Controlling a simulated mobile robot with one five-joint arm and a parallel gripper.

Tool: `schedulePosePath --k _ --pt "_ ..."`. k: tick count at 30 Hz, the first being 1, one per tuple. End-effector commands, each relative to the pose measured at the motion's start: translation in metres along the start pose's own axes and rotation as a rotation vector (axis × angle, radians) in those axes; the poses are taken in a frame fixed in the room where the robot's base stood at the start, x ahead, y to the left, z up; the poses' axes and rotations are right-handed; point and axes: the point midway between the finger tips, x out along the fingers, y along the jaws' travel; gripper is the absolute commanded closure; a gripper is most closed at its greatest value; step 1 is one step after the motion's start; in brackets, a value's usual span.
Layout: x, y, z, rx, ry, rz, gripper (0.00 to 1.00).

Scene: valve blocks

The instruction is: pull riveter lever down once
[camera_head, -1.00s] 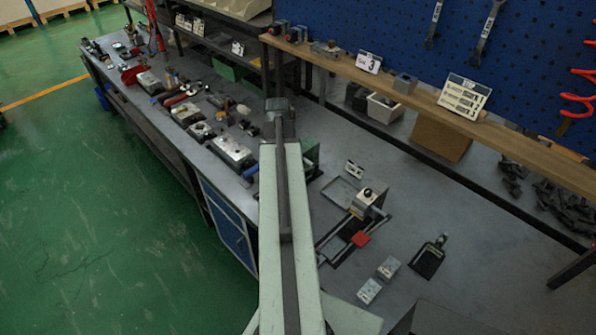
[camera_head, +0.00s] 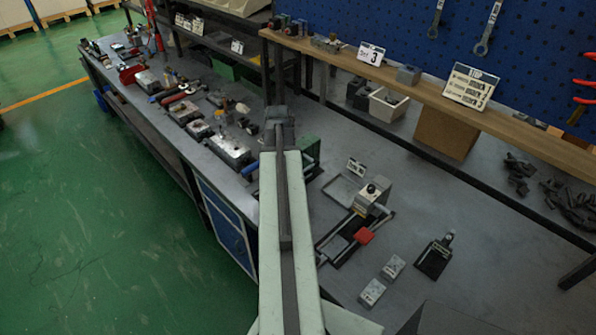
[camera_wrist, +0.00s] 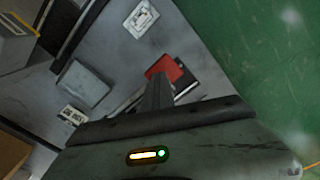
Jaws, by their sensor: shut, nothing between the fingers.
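A grey bench device with a black knob (camera_head: 371,189) stands on the bench to the right of my arm in the head view. In front of it is a low dark frame with a red pad (camera_head: 364,236); I cannot tell for sure that this is the riveter lever. In the wrist view a red pad (camera_wrist: 164,67) lies just beyond the fingertips of my gripper (camera_wrist: 157,82), over a dark base. The fingers are together and empty; I cannot tell whether they touch the pad. In the head view my arm hides the gripper.
A shallow grey tray (camera_head: 343,190) and a small sign (camera_head: 356,167) lie beside the device. A wooden shelf (camera_head: 420,93) runs behind. A green machine (camera_head: 309,150) is partly hidden by my arm.

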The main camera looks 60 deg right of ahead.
Motion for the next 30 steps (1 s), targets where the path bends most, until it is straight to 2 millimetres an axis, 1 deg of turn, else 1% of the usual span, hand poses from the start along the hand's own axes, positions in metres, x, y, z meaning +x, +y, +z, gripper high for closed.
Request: schedulePosePath --k 1,30 --pt "0.008 0.001 -0.001 0.001 0.001 0.002 1.00" --pt "0.076 0.001 0.000 0.000 -0.001 0.001 1.00"
